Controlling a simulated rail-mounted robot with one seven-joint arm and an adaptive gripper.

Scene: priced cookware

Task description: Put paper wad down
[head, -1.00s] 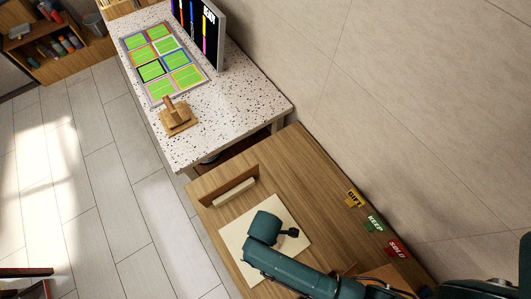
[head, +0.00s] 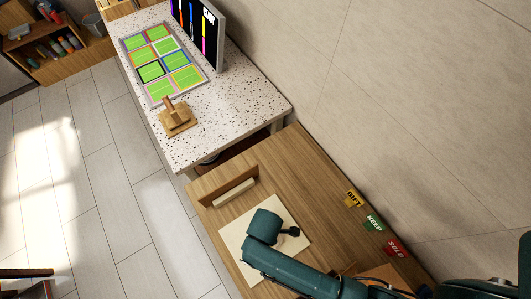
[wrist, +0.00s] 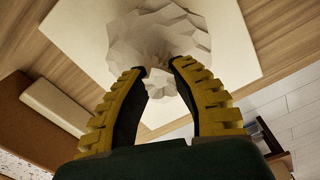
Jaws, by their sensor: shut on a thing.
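The paper wad (wrist: 155,32) is a white, crumpled lump at the top middle of the wrist view. It is over the cream square sheet (wrist: 236,52), and I cannot tell whether it touches it. My gripper (wrist: 161,76) is shut on the near side of the wad, with yellow ribbed fingers at either side. In the head view the cream sheet (head: 234,239) lies on the wooden table. My teal arm covers part of it and hides the wad and the fingers there.
A wooden holder with a cream bar (head: 233,192) stands just beyond the sheet. GIFT (head: 354,198), KEEP (head: 374,223) and SOLD (head: 397,248) tags lie along the wall side. A speckled counter (head: 222,122) carries a wooden stamp-like piece (head: 177,119). Bare wood (head: 300,175) lies between.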

